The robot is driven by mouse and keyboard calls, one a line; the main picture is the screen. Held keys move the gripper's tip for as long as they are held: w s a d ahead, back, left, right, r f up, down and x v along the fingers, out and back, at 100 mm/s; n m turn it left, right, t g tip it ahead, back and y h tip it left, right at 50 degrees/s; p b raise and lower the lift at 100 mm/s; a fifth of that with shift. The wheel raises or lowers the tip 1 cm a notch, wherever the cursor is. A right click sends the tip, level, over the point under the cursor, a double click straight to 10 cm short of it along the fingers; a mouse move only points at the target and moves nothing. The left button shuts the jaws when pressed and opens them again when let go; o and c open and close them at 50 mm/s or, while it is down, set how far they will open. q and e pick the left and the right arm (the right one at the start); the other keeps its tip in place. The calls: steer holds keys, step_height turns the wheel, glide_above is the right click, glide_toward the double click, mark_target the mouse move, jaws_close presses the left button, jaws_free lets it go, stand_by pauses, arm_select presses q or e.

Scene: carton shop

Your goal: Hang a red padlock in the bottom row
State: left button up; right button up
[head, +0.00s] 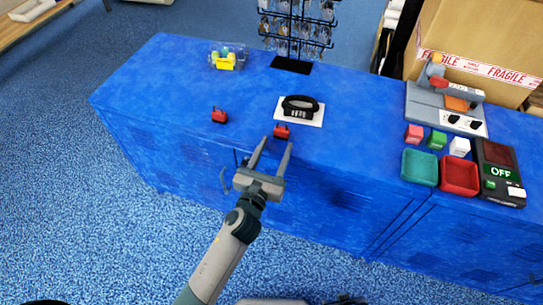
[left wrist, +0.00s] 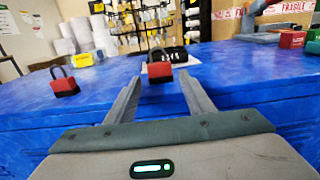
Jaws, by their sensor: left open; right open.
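Two small red padlocks with dark shackles stand on the blue counter: one (head: 219,116) to the left and one (head: 281,132) near the front edge. My left gripper (head: 277,144) is open and empty, its fingertips just short of the second padlock. In the left wrist view this padlock (left wrist: 159,71) shows upright between the fingertips, apart from both fingers, and the other padlock (left wrist: 64,84) is to the left. A black wire rack (head: 297,22) with rows of hooks holding packaged items stands at the back; its top is cut off. My right gripper is not in view.
A black-handled object on a white card (head: 313,119) lies behind the second padlock. A clear box with yellow items (head: 227,60) is at the back left. Trays (head: 419,167), small boxes and a grey machine (head: 447,108) fill the right. The counter's left part (head: 150,95) is clear.

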mark_target(280, 136)
arm_select(q)
steer(key=x, duration=0.2)
steer(key=shift+w+d, duration=0.15)
steer(key=shift+w, duration=0.2)
steer(key=shift+x, duration=0.9)
steer(key=shift+w, duration=0.25)
steer(key=c, duration=0.8)
steer(key=shift+s+r+p, duration=0.2)
steer(key=shift+r+p, duration=0.85)
steer(key=shift+p, duration=0.05)
steer(key=shift+s, duration=0.1)
